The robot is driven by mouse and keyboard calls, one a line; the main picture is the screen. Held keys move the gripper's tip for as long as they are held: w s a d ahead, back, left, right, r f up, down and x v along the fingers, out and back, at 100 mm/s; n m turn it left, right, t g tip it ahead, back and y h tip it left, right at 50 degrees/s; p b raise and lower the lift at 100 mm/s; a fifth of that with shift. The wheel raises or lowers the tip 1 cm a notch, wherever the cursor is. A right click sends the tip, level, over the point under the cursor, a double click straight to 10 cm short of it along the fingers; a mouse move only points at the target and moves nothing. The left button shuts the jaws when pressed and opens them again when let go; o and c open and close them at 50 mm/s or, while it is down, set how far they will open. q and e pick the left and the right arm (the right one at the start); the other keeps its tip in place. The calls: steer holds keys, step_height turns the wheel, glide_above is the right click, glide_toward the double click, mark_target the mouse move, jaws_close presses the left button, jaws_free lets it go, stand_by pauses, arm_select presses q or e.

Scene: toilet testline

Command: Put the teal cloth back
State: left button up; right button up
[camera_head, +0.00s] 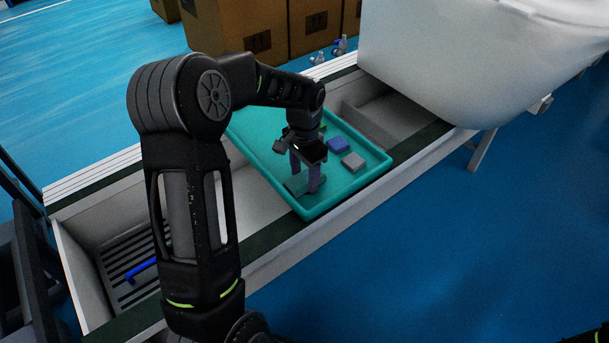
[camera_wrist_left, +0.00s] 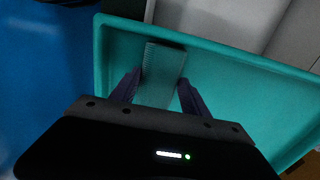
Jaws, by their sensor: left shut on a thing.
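The teal cloth (camera_wrist_left: 163,72) shows in the left wrist view as a ribbed, grey-teal rectangle between the two purple fingers. My left gripper (camera_head: 307,178) points down over the near-left part of the teal tray (camera_head: 323,208). It is shut on the cloth, with a finger at each side. In the head view the cloth (camera_head: 294,188) is a dark patch, partly hidden by the fingers, low in the tray. I cannot tell whether it touches the tray floor. My right gripper is not in view.
A blue cloth (camera_head: 338,145) and a grey cloth (camera_head: 354,161) lie in the tray, right of the gripper. The tray sits across the line's channel (camera_head: 265,235). A white toilet (camera_head: 450,65) stands at right, and cardboard boxes (camera_head: 235,28) stand behind.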

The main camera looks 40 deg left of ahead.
mark_target(305, 177)
arm_select(q)
steer(key=shift+f, duration=0.15)
steer(key=o, duration=1.3)
step_height(305, 177, up, 12)
steer(key=p, duration=0.2)
steer(key=shift+r+p, duration=0.2)
steer(key=shift+p, duration=0.15)
